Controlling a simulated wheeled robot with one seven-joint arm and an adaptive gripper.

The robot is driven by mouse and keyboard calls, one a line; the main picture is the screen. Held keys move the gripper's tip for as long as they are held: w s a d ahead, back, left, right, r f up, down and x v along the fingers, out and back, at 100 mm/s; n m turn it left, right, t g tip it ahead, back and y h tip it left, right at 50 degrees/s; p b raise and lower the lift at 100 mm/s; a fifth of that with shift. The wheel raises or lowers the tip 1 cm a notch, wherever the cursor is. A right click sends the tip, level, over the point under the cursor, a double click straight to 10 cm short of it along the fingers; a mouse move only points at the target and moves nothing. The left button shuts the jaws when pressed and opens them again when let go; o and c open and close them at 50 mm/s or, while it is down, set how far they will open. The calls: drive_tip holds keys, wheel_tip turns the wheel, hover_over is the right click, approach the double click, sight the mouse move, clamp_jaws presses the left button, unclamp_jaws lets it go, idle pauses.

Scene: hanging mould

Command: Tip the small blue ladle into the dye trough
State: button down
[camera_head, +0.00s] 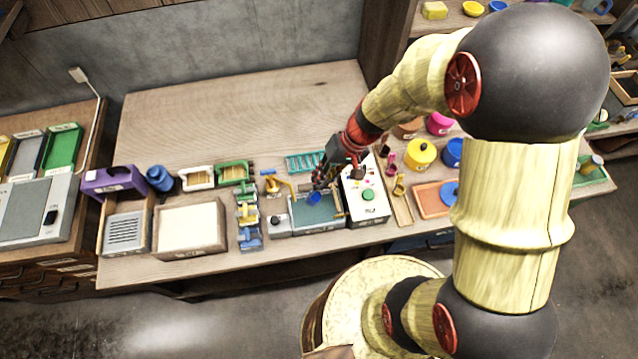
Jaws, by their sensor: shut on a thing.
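The small blue ladle (314,198) hangs below my gripper (322,181), which is shut on it. Its bowl shows as a small blue patch; its handle is mostly hidden by the fingers. The dye trough appears to be the grey-rimmed basin with a dark teal surface (322,214) on the wooden table. The ladle is over the trough's back part in this view. I cannot tell its height above the surface or how far it is tilted.
A white panel with a green button (368,194) stands right of the trough. A yellow tap-like piece (276,183) and coloured clamps (248,215) are to its left. A teal rack (304,162) lies behind. Coloured pots (420,154) stand farther right. The table's back left is clear.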

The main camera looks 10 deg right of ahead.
drive_tip(key=shift+d+f+y+b, duration=0.25)
drive_tip(key=shift+d+y+b, duration=0.35)
drive_tip(key=shift+b, duration=0.25)
drive_tip(key=d+f+y+b, duration=0.6)
drive_tip(key=f+y+b, duration=0.2)
drive_tip(key=b, duration=0.5)
drive_tip(key=shift+s+b, duration=0.15)
drive_tip(key=shift+b, duration=0.15)
drive_tip(key=shift+d+f, duration=0.1)
idle(0.5)
